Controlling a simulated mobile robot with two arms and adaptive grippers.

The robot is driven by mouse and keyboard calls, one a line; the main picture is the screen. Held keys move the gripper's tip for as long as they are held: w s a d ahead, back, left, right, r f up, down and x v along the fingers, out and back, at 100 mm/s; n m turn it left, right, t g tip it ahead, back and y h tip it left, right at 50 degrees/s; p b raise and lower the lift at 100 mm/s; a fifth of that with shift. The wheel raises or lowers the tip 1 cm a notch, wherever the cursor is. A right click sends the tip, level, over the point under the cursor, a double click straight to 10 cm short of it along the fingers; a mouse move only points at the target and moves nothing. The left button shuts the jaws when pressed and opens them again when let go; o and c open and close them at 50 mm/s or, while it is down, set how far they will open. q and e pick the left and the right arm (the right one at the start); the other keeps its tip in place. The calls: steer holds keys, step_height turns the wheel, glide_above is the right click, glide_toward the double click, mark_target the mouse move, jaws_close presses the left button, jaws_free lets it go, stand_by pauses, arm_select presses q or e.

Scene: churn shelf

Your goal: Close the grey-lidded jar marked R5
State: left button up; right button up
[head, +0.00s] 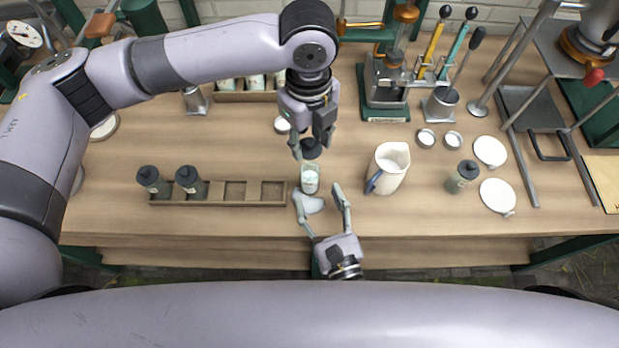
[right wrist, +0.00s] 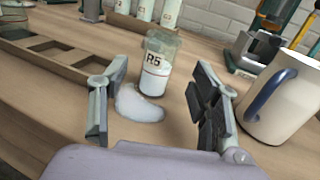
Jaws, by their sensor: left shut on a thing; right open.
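The open glass jar marked R5 (right wrist: 157,66) has white contents and no lid on it in the right wrist view. In the head view this jar (head: 310,180) stands on the table right of the wooden rack. My left gripper (head: 311,146) is shut on a dark grey lid (head: 311,150), just behind and above the jar's mouth in the picture; the exact gap is hard to tell. My right gripper (head: 318,193) is open in front of the jar, its fingers apart and not touching it.
A white patch (right wrist: 138,104) lies on the table before the jar. A wooden rack (head: 235,204) with two dark-lidded jars is on the left. A white pitcher (head: 392,166) stands close on the right, with another lidded jar (head: 463,177) farther right.

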mark_target(313, 184)
steer(key=x, duration=0.6)
steer(key=shift+w+a, duration=0.1)
steer(key=shift+w, duration=0.25)
jaws_close()
stand_by(0.5)
